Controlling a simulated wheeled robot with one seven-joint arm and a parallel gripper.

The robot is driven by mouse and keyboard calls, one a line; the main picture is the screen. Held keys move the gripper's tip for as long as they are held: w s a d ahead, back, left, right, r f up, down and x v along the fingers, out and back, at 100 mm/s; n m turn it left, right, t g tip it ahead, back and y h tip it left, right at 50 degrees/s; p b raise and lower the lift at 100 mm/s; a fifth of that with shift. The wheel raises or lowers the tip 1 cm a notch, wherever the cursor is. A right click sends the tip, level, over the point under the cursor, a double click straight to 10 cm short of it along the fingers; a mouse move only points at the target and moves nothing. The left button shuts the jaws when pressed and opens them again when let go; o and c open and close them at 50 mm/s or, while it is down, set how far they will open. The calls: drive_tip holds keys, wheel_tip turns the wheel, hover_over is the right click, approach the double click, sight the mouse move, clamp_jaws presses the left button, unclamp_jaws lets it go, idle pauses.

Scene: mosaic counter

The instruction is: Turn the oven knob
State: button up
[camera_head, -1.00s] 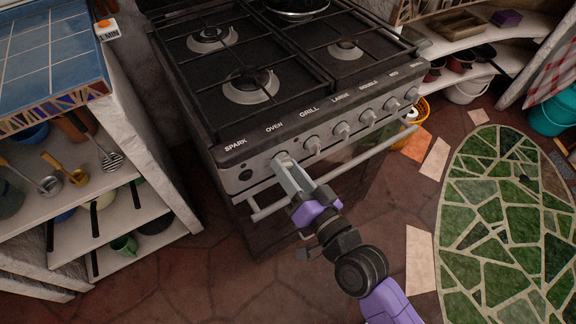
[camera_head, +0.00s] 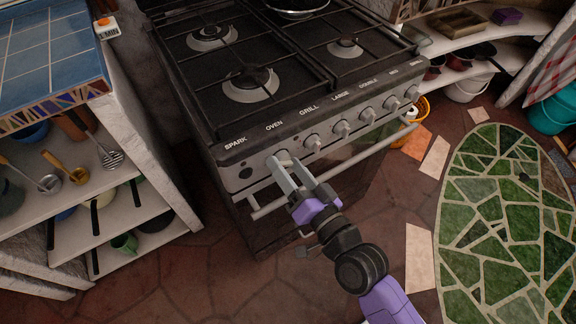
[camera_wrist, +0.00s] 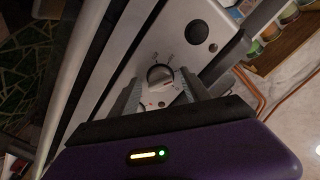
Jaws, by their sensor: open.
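The oven knob (camera_head: 283,156) is a small silver knob on the stove's front panel, below the word OVEN. It is partly hidden by my gripper in the head view. In the wrist view the round knob (camera_wrist: 160,75) faces the camera, with a pointer line and small red marks around it. My gripper (camera_head: 284,164) is open in front of the panel. In the wrist view its two grey fingers (camera_wrist: 161,92) stand on either side of the knob, with gaps to it. I cannot tell whether the tips touch the panel.
The oven's handle bar (camera_head: 335,168) runs below the knobs, close under my gripper. The grill knob (camera_head: 312,143) is just to the right, with several more beyond. A black button (camera_wrist: 198,31) shows near the knob.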

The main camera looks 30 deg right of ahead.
drive_tip(key=s, duration=0.7)
drive_tip(key=shift+s, duration=0.4)
drive_tip(key=s+r+n+g, duration=0.25)
drive_tip(key=s+n, duration=0.55)
drive_tip(key=s, duration=1.2)
wheel_tip(320, 180, up, 14)
drive_tip(key=p, duration=1.4)
drive_tip(key=shift+g, duration=0.35)
